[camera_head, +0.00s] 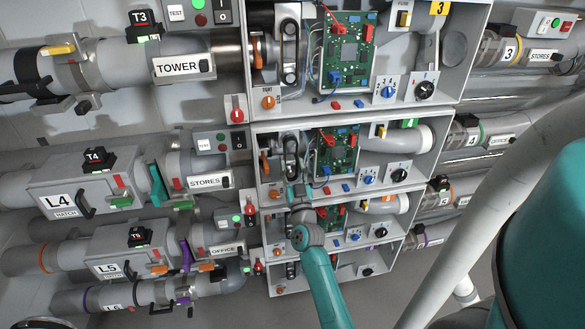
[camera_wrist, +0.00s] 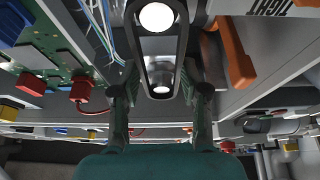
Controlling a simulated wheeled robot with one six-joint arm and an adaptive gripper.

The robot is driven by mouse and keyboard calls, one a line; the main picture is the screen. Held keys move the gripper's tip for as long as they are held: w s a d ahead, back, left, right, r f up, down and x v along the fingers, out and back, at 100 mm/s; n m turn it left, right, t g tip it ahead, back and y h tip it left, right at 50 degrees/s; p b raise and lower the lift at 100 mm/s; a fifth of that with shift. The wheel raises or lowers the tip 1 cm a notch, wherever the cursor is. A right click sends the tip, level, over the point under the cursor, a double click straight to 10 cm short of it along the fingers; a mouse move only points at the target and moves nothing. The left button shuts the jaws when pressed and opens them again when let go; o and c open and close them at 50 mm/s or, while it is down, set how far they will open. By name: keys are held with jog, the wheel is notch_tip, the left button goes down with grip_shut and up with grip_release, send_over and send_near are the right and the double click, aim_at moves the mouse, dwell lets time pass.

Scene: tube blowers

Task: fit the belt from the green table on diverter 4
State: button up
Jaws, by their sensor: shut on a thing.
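Diverter 4 (camera_head: 340,204) is the open grey box with the green 4 tag, in the middle of the head view. A black belt (camera_head: 290,160) stands upright at its left side. In the wrist view the belt (camera_wrist: 146,50) is a long loop around two bright round pulleys (camera_wrist: 156,17). I cannot tell how fully it is seated on them. My gripper (camera_head: 294,190) reaches in from below, at the belt's lower end. Its fingers (camera_wrist: 160,88) are closed on the belt, one at each side of its near end. The green table is not in view.
An orange lever (camera_wrist: 230,52) stands close right of the belt in the wrist view. A green circuit board (camera_head: 336,149) with red plugs and wires lies on the other side. Diverter 3's box (camera_head: 370,106) is above, more boxes below. Pipes and hatches fill the left.

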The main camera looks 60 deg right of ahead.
jog(key=shift+w+d, duration=0.35)
jog(key=shift+d, duration=0.05)
dwell(1.4)
jog(key=o, duration=1.2)
jog(key=v, duration=1.2)
jog(key=shift+f, duration=0.1)
